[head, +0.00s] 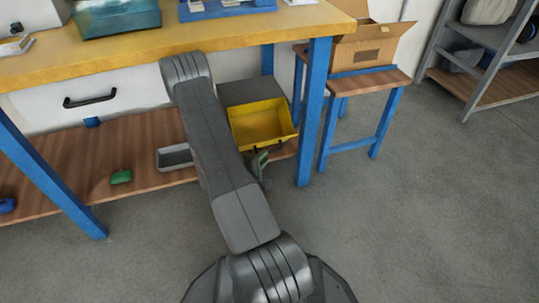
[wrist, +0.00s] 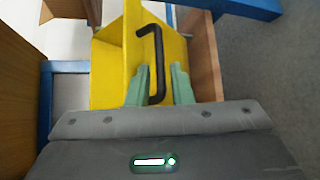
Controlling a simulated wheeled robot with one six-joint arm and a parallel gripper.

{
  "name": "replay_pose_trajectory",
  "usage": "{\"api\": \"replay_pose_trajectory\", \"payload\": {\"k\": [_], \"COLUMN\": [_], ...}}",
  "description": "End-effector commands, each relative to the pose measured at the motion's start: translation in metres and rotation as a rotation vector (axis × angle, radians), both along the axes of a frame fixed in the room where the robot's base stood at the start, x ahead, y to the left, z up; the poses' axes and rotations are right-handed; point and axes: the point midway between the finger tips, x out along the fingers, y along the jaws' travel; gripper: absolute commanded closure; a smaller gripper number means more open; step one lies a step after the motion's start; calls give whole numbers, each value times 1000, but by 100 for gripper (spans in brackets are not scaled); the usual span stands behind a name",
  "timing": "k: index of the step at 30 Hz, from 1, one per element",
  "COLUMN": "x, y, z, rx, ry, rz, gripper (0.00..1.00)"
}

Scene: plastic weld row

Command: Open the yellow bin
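The yellow bin (head: 262,122) is on the wooden lower shelf under the workbench, in front of a grey box-like housing (head: 250,91). Its open top and empty-looking inside show, so it stands out from the housing. In the wrist view the yellow bin (wrist: 112,75) has a black bar handle (wrist: 157,60) on its front. My gripper (wrist: 161,72) has its green fingers apart, one on each side of the handle, with visible gaps. In the head view my gripper (head: 262,162) is at the bin's front, partly hidden by my arm.
A blue table leg (head: 314,110) stands just right of the bin. A small grey tray (head: 175,157) and a green object (head: 121,177) are on the shelf to the left. A white drawer (head: 90,97) is above. The floor to the right is clear.

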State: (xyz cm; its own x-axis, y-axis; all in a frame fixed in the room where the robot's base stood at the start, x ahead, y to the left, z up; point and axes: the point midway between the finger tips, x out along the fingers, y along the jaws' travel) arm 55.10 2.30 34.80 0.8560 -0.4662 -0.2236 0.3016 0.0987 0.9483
Motion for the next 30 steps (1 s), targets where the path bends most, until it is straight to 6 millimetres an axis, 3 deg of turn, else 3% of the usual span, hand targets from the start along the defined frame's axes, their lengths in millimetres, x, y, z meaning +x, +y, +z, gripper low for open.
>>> {"api": "replay_pose_trajectory", "payload": {"k": [3, 10, 20, 21, 24, 30], "x": [20, 42, 46, 46, 45, 45], "y": [-12, -23, -24, -24, -24, -24], "z": [-8, -12, -12, -12, -12, -12], "rx": [3, 1, 1, 1, 1, 1], "ry": [-2, 0, 1, 1, 1, 1], "rz": [-4, 0, 1, 1, 1, 1], "gripper": [80, 80, 80, 82, 100, 100]}}
